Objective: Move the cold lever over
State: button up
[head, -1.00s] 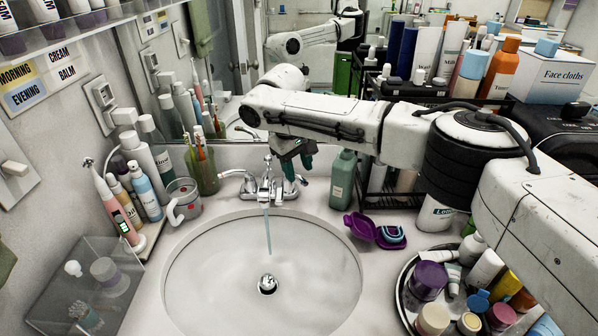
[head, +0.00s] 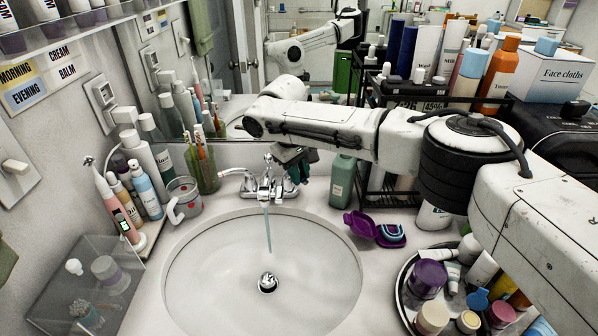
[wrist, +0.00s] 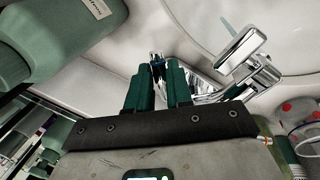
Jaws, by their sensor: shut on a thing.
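The chrome faucet (head: 267,186) stands behind the sink basin, and a thin stream of water (head: 268,228) runs from its spout. One lever (head: 236,172) points left. My gripper (head: 298,172) is at the right side of the faucet, where the cold lever is mostly hidden behind my fingers and arm. In the wrist view my two green fingers (wrist: 158,72) are shut on the chrome cold lever (wrist: 156,57), whose end shows between the fingertips. The faucet body (wrist: 205,85) lies just right of the fingers there.
A green bottle (head: 342,180) stands close to the right of my gripper. A purple case (head: 362,225) lies open on the counter, near a round tray (head: 401,290) of jars. A clear mug (head: 184,199) and a toothbrush holder (head: 205,172) stand left of the faucet. The basin (head: 200,275) is open.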

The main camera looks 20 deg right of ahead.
jog(key=shift+d+r+n+p, duration=0.15)
jog(key=shift+n+p, duration=0.25)
jog(key=shift+p, duration=0.75)
grip_shut()
jog(key=shift+w+d+n+p, duration=0.15)
jog(key=shift+d+n+p, duration=0.1)
jog(key=shift+n+p, duration=0.45)
jog(key=shift+w+d+n+t+y, duration=0.2)
jog(key=shift+w+d+n, duration=0.2)
jog(key=shift+n, duration=0.55)
jog(key=shift+w+d+n+t+y, duration=0.1)
jog(key=shift+w+d+n+t, duration=0.25)
jog(key=shift+n, duration=0.6)
jog(key=shift+d, duration=0.1)
jog(key=o, duration=0.8)
grip_release()
jog(key=shift+s, duration=0.1)
jog(key=v, duration=1)
jog(key=shift+r+b, duration=0.3)
jog(key=shift+b, duration=0.05)
